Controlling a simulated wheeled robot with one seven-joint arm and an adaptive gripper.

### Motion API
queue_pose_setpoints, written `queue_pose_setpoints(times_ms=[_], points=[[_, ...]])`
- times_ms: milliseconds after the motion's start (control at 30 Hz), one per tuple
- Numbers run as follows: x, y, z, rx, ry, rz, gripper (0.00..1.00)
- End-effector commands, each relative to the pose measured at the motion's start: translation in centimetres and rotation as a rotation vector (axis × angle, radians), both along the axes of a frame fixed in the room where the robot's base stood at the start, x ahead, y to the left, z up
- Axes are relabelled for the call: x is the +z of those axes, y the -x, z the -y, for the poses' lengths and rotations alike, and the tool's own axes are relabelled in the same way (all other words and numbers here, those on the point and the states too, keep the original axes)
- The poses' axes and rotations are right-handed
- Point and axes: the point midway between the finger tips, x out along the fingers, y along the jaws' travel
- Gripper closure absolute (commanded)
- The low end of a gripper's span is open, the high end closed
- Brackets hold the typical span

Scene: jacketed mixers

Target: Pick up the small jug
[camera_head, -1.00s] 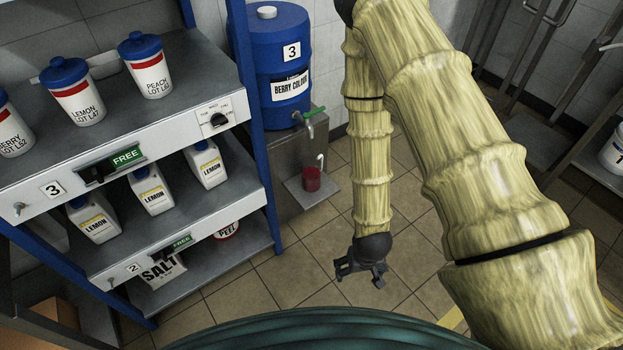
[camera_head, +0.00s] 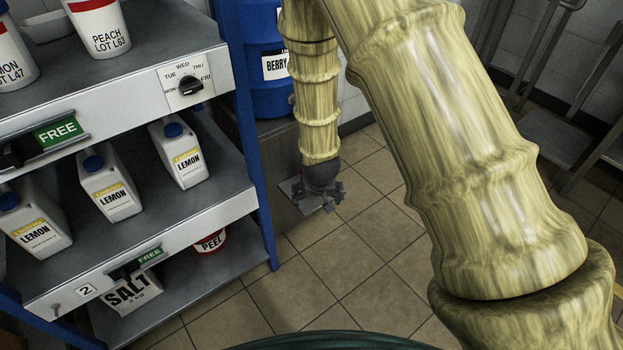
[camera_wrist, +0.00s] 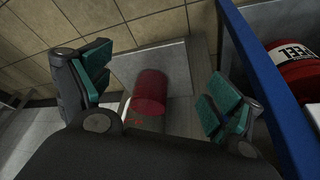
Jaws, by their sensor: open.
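The small jug (camera_wrist: 150,90), red and rounded, stands on a grey metal ledge (camera_wrist: 178,58) in the wrist view. A pale strip shows at its lower left, perhaps a handle. My gripper (camera_wrist: 160,87) is open, and its two green-padded fingers lie to the left and right of the jug in that view, with gaps between. I cannot tell whether the fingertips reach its depth. In the head view my gripper (camera_head: 320,198) hangs over the ledge below the blue drum (camera_head: 262,55), and the jug is hidden there.
A shelf rack with a blue post (camera_head: 245,140) stands close left of my gripper, with lemon jugs (camera_head: 183,155) on it. The post (camera_wrist: 262,85) and a red PEEL tub (camera_wrist: 297,68) are at the right in the wrist view. Tiled floor (camera_head: 345,265) is clear.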

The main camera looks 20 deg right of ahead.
Motion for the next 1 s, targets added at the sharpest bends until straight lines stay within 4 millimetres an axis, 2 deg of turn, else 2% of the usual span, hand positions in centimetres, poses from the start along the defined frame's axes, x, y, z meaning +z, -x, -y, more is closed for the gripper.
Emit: queue_pose_setpoints(times_ms=[33,333,800,1000], points=[[-0.4,-0.6,0.0,-0.004,0.001,0.009,0.08],[0.0,-2.6,1.0,-0.027,-0.001,0.023,0.08],[0.0,-9.2,2.9,-0.030,-0.001,0.023,0.08],[0.0,-10.1,3.0,-0.028,-0.001,0.022,0.08]])
